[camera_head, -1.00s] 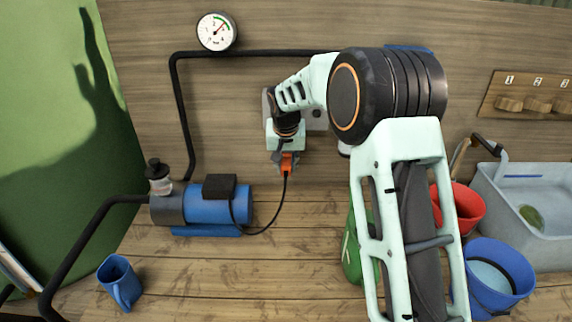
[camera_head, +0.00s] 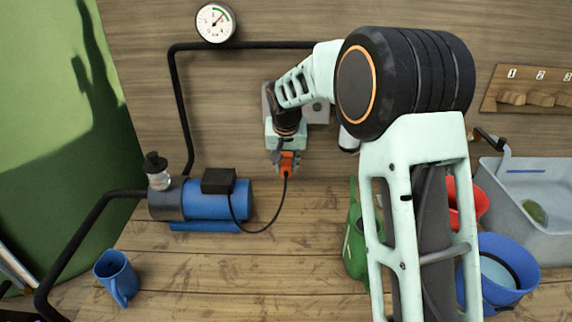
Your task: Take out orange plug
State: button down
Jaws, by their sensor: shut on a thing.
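The orange plug (camera_head: 287,167) is at the wall end of a black cable that runs to the blue pump (camera_head: 218,200). My gripper (camera_head: 287,158) is shut on the plug. A grey socket plate (camera_head: 318,112) is on the wood wall, partly hidden behind my wrist and gripper. I cannot tell whether the plug's prongs are still in a socket, because my gripper covers that spot.
A pressure gauge (camera_head: 216,22) and black pipe are on the wall. A blue mug (camera_head: 117,278) stands at the front left. A green can (camera_head: 354,243), blue bucket (camera_head: 508,262), red bucket (camera_head: 478,203) and grey sink (camera_head: 550,229) are at right. The middle bench is clear.

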jog(key=shift+s+b, duration=0.45)
jog(key=shift+s, duration=0.45)
